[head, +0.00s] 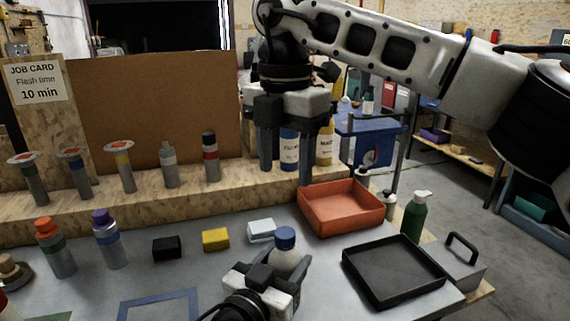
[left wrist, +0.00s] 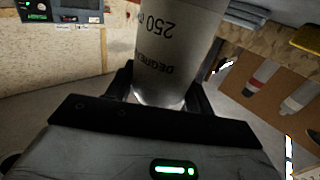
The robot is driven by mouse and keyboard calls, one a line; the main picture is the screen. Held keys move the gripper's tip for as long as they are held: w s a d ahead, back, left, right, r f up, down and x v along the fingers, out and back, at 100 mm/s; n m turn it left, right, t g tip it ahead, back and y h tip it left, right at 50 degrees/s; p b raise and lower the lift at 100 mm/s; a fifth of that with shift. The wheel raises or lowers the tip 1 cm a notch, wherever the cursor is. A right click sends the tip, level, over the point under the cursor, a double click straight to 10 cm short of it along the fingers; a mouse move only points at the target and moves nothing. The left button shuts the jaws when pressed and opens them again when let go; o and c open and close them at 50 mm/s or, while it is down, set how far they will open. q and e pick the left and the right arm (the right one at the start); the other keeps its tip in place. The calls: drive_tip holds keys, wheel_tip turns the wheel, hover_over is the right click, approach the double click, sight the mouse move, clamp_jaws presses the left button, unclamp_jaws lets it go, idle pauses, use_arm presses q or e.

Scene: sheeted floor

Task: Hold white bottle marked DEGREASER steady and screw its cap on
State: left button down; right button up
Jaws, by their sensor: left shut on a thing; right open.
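The white DEGREASER bottle (head: 285,260) stands upright at the front of the bench, with a blue cap (head: 286,238) on its top. How tightly the cap sits cannot be told. My left gripper (head: 276,270) is shut on the bottle's body. In the left wrist view the bottle (left wrist: 175,45) shows upside-down print between the fingers of the gripper (left wrist: 160,92); its cap is out of that view. My right gripper (head: 286,175) is open and empty, pointing down, well above and behind the cap.
An orange tray (head: 341,221) and a black tray (head: 355,266) lie right of the bottle. A green pump bottle (head: 413,218) stands behind the black tray. A wooden ledge (head: 190,187) holds several tubes.

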use_arm(q)
drive_tip(key=shift+c, duration=2.4)
unclamp_jaws()
drive_tip(key=b+v, duration=0.2)
drive_tip(key=v, duration=1.4)
drive_tip(key=shift+f, duration=0.1)
